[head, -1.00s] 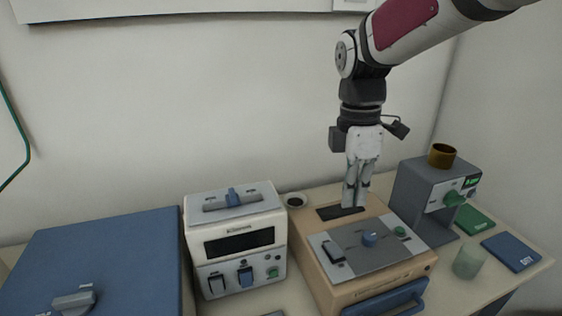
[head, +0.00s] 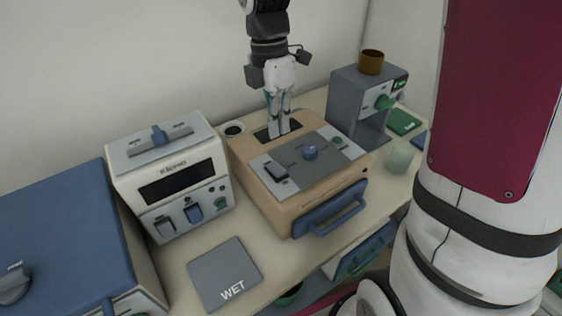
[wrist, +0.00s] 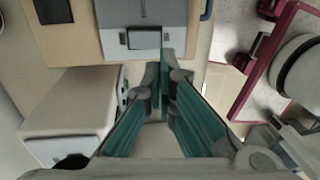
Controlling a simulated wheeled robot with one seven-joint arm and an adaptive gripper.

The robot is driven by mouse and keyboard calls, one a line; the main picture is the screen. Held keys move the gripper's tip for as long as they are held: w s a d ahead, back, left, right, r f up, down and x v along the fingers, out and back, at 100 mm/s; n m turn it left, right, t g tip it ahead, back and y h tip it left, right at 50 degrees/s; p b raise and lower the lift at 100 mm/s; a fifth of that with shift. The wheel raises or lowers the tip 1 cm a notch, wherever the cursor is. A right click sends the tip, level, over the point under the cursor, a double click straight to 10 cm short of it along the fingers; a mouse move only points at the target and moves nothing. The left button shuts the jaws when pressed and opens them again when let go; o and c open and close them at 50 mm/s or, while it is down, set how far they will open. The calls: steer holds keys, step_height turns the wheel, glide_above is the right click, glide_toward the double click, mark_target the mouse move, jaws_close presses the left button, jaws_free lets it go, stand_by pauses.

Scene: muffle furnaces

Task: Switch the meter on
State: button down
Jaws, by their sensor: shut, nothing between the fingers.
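A cream box with a dark display (head: 176,182) stands left of centre in the head view. A grey unit (head: 352,104) with a green knob (head: 384,102) and a small lit display stands at the back right. I cannot tell which is the meter. My gripper (head: 279,133) is shut and empty, pointing down in front of the dark slot of the tan box (head: 280,206) in the head view. In the wrist view its fingers (wrist: 163,72) overlap the tan box's edge.
The tan box has a black rocker (head: 276,172), a blue knob (head: 309,152) and a blue handle (head: 330,208). A blue box (head: 60,230) stands at left.

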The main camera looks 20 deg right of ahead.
mark_target(282, 173)
steer(key=f, duration=0.3)
steer(key=s+f, duration=0.1)
steer(key=f, duration=0.6)
steer(key=shift+s+d+f, duration=0.1)
steer(key=shift+s+f, duration=0.1)
steer(key=shift+s, duration=0.05)
steer(key=shift+s+f, duration=0.15)
steer(key=shift+f, duration=0.2)
steer(key=shift+w+r, duration=0.35)
steer(key=shift+w, duration=0.35)
steer(key=shift+r+p, duration=0.15)
steer(key=shift+p, duration=0.25)
